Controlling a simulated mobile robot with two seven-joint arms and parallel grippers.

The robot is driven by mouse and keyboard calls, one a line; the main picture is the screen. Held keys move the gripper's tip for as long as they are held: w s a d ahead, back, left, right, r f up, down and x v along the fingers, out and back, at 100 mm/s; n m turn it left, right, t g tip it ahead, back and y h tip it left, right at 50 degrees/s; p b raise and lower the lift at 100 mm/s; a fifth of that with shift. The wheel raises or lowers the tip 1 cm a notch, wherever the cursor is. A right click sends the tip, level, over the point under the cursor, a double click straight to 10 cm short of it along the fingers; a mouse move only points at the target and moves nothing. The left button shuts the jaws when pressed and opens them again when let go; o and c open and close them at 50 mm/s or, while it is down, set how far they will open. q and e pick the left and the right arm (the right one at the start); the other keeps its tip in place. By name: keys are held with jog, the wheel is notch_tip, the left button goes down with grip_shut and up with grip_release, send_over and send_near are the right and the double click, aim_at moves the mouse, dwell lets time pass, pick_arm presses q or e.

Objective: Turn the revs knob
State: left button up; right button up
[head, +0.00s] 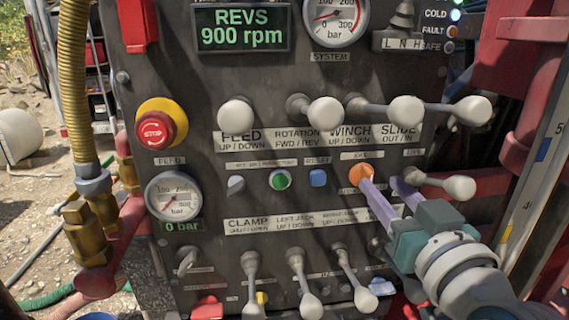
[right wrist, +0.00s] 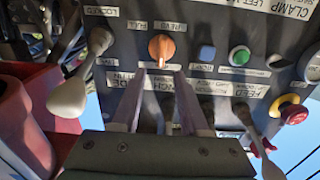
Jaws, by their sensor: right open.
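The orange revs knob (head: 361,174) is on the dark control panel, right of the blue button. It also shows in the right wrist view (right wrist: 161,48), upside down, with its pointer end towards my gripper. My right gripper (head: 384,187) comes in from the lower right, its fingers pointing at the panel by the knob. In the right wrist view the gripper (right wrist: 160,75) is open, fingers apart and nothing between them, with the knob just beyond the tips. I cannot tell whether a finger touches it. The revs display (head: 241,27) reads 900 rpm. My left gripper is not in view.
A white-ended lever (head: 458,187) stands close right of the knob. Several levers project above, including winch (head: 405,111), and below. A blue button (head: 318,178), green button (head: 280,180) and red stop button (head: 156,130) lie to the left. Red metalwork (head: 535,90) borders the right.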

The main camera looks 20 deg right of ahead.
aim_at(371, 174)
jog(key=shift+p+x, duration=0.3)
jog(key=shift+x, duration=2)
jog(key=shift+a, duration=0.1)
grip_shut()
